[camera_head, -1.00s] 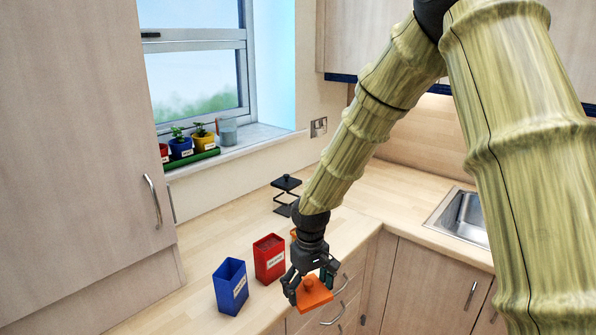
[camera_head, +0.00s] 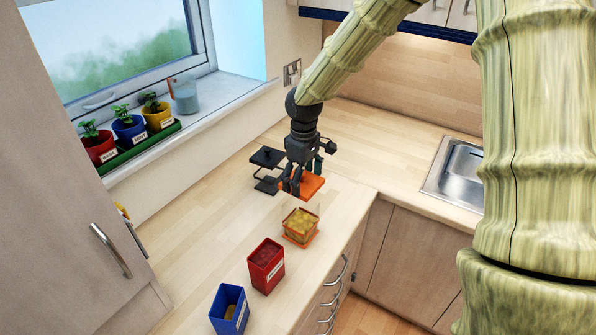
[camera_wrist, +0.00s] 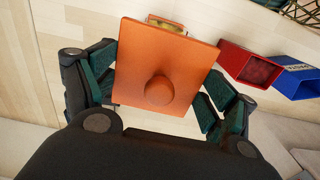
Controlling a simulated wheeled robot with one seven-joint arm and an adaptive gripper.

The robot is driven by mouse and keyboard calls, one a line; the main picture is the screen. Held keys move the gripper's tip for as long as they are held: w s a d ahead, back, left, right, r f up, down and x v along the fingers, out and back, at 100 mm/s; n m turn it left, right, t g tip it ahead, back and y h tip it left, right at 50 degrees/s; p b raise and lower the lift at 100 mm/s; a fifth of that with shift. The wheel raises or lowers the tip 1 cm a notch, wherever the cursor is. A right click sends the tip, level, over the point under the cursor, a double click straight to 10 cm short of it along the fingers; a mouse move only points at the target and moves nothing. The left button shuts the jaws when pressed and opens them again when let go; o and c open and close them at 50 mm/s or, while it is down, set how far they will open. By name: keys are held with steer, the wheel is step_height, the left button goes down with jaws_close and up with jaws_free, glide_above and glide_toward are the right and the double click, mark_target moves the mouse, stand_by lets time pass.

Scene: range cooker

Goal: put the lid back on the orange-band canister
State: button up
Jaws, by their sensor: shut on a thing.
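My gripper (camera_head: 299,183) is shut on an orange square lid (camera_head: 313,185) and holds it above the counter. In the wrist view the lid (camera_wrist: 166,62) fills the middle, its round knob facing the camera, between the fingers of my gripper (camera_wrist: 158,92). The orange-band canister (camera_head: 300,226) stands open on the counter, with yellowish contents showing.
A red canister (camera_head: 266,265) and a blue canister (camera_head: 230,308) stand open in a row nearer the camera. A black stand (camera_head: 267,170) is left of my gripper. Potted plants (camera_head: 129,128) line the sill. A sink (camera_head: 455,172) is at the right. The counter behind my gripper is clear.

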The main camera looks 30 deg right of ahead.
mark_target(302, 184)
steer(key=shift+s+a+r, duration=0.1)
steer(key=shift+s+r, duration=0.35)
steer(key=shift+s, duration=0.25)
steer(key=shift+w+a+f+p, duration=0.1)
steer(key=shift+w+f+p, duration=0.2)
steer(key=shift+w+f, duration=0.5)
steer(key=shift+f, duration=0.1)
steer(key=shift+s+f+b, duration=0.3)
steer(key=shift+s+b, duration=0.1)
steer(key=shift+s, duration=0.1)
steer(key=shift+s+f, duration=0.1)
steer(key=shift+f, duration=0.2)
steer(key=shift+w+f+b, duration=0.2)
steer(key=shift+f+b, duration=0.05)
steer(key=shift+f, duration=0.35)
steer(key=shift+w+f+b, duration=0.2)
steer(key=shift+f, duration=0.35)
steer(key=shift+s+f+b, duration=0.1)
steer(key=shift+f+b, duration=0.2)
steer(key=shift+f, duration=0.55)
steer(key=shift+s, duration=0.1)
